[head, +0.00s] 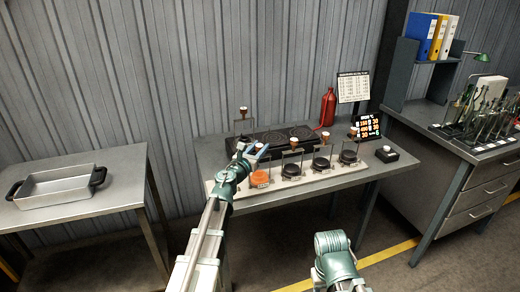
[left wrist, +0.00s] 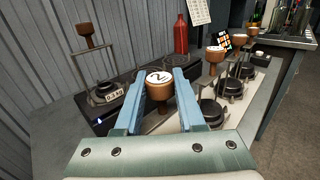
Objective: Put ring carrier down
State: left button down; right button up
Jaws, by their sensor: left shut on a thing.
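My left gripper (head: 257,152) is shut on the brown knob with a white top marked "2" (left wrist: 159,87), which belongs to a ring carrier. In the left wrist view the two blue fingers (left wrist: 160,100) flank this knob. The carrier's lower part is hidden behind my gripper, so I cannot tell whether it touches anything. A black unit with round plates (head: 300,131) lies just behind my gripper.
A pale strip along the bench front holds an orange disc (head: 260,178) and several black round moulds (head: 321,163), some with upright knobbed carriers. A red bottle (head: 327,107) and a lit display (head: 368,125) stand behind. A metal tray (head: 55,185) sits on the left table.

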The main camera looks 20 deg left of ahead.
pick_arm(q)
jog(key=c, duration=0.5)
grip_release()
jog(key=shift+f, duration=0.1)
jog(key=shift+r, duration=0.2)
jog(key=s, duration=0.4)
jog(key=s+a, duration=0.1)
jog(key=s, duration=0.3)
jog(key=s+a, duration=0.1)
jog(key=s, duration=0.3)
jog(key=shift+a, duration=0.15)
jog(key=shift+w, duration=0.15)
